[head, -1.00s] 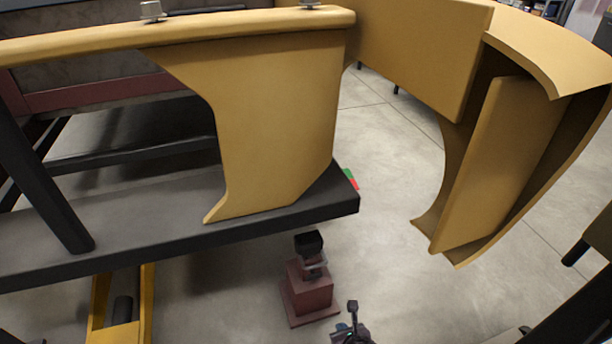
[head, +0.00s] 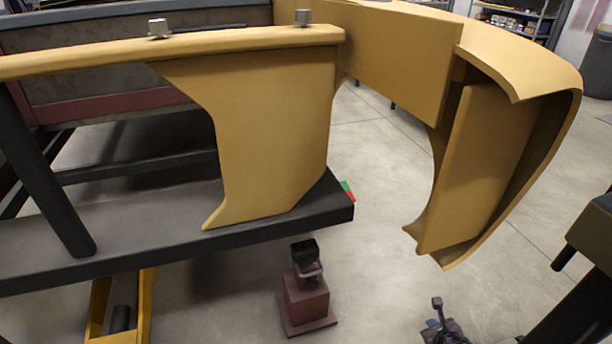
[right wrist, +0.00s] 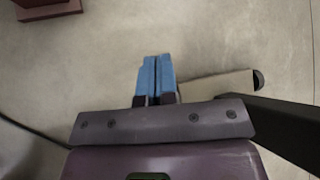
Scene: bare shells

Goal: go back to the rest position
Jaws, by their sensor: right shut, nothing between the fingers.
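My right gripper (head: 440,325) is low at the bottom edge of the head view, right of the middle, small and partly cut off. In the right wrist view its two blue fingers (right wrist: 155,78) are pressed together with nothing between them, over bare grey floor. My left gripper is not in the head view.
A yellow shell panel (head: 270,130) hangs over a dark platform (head: 140,225). A curved yellow shell (head: 480,170) is at the right. A maroon stand (head: 306,300) is on the floor, left of my right gripper. Open concrete floor (head: 375,240) lies between.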

